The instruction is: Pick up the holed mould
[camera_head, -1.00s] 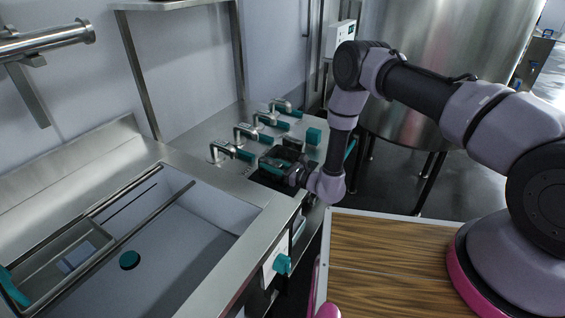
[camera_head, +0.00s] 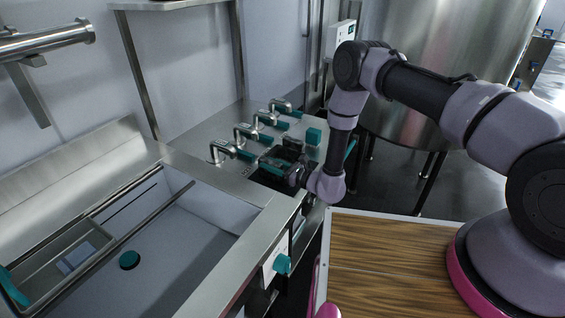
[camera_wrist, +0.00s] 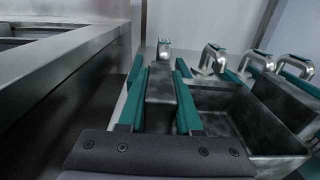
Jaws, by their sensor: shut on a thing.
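My gripper (camera_wrist: 157,78) has its two teal fingers on either side of a narrow dark grey metal block (camera_wrist: 161,98) and is shut on it. No holes show on this block, so I cannot tell from its face that it is the holed mould. Just right of the fingers, an open dark metal box (camera_wrist: 232,112) shows its hollow inside. In the head view my gripper (camera_head: 277,163) is low at the steel counter, in front of the taps; the held block is mostly hidden there.
Several steel taps with teal handles (camera_head: 246,130) stand close behind my gripper. The sink (camera_head: 195,215) lies to the left, with a rack (camera_head: 70,245) in it. A teal knob (camera_head: 282,264) is on the counter front. A large steel vat (camera_head: 440,60) stands behind.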

